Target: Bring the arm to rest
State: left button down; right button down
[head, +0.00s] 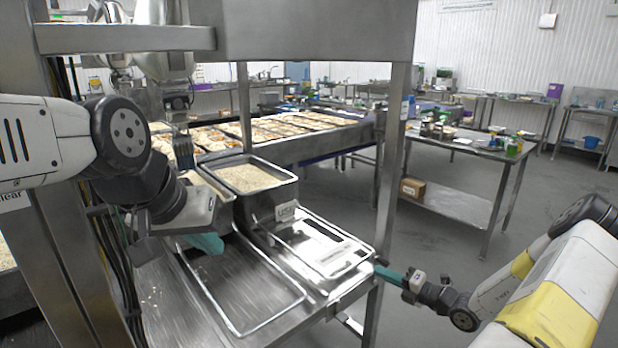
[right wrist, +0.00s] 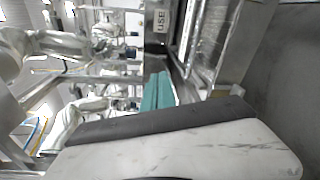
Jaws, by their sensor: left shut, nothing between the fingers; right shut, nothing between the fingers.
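My left arm comes in from the left in the head view. Its gripper (head: 207,242) has teal fingers, is shut and empty, and hangs over the left part of the metal counter near the rice containers. My right arm comes in from the lower right. Its gripper (head: 388,273) is shut and empty, with its teal fingertips close to the right front corner of the counter; I cannot tell whether they touch it. In the right wrist view the closed teal fingers (right wrist: 158,92) show with nothing between them.
A metal pan of rice (head: 248,178) sits at the back of the counter (head: 230,290). Wire frames lie in front of it. A steel post (head: 392,160) stands between the arms. A line of filled trays (head: 290,124) runs behind. Open floor (head: 440,250) lies at right.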

jog(key=s+a+r+n+g+h, duration=0.1)
jog(key=s+a+r+n+g, duration=0.5)
jog(key=r+n, duration=0.45)
jog(key=s+a+r+n+g+h, duration=0.1)
jog(key=s+a+r+n+g, duration=0.5)
jog(key=n, duration=0.8)
jog(key=s+d+r+n+t+h, duration=0.1)
jog(key=s+r+n+t+h, duration=0.4)
jog(key=s+r+n, duration=0.9)
jog(key=s+n+h, duration=0.1)
jog(key=n+h, duration=0.1)
jog(key=n, duration=0.2)
jog(key=shift+d+r+t, duration=0.3)
jog(key=shift+r+t, duration=0.1)
